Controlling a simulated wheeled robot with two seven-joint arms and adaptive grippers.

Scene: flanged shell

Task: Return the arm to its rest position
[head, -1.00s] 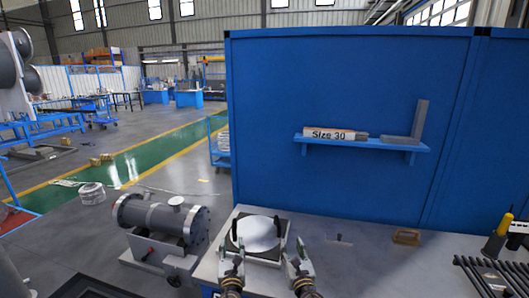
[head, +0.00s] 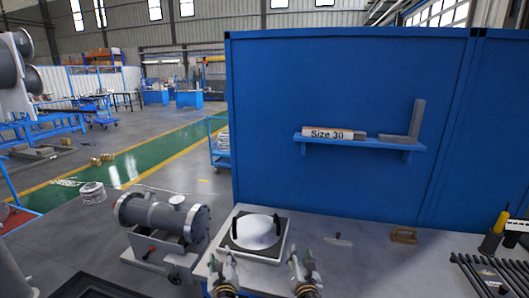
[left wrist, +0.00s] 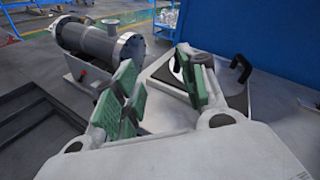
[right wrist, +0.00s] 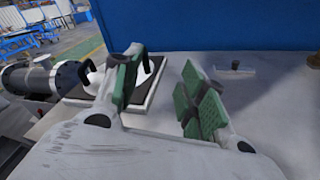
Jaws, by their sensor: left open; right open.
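My left gripper (head: 223,264) is open and empty at the front of the grey table, near the lower edge of the head view. Its green finger pads show spread apart in the left wrist view (left wrist: 160,95). My right gripper (head: 302,262) is open and empty to its right, and its green pads are spread in the right wrist view (right wrist: 160,92). A white domed cover (head: 256,232) with two black handles lies on a dark square with a pale border, just beyond both grippers. Neither gripper touches it.
The grey flanged shell (head: 162,217) stands on a support to the left. A blue wall with a shelf (head: 362,143) rises behind the table. Black rods (head: 480,272), a yellow-handled tool (head: 497,230) and a brown block (head: 404,236) lie to the right.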

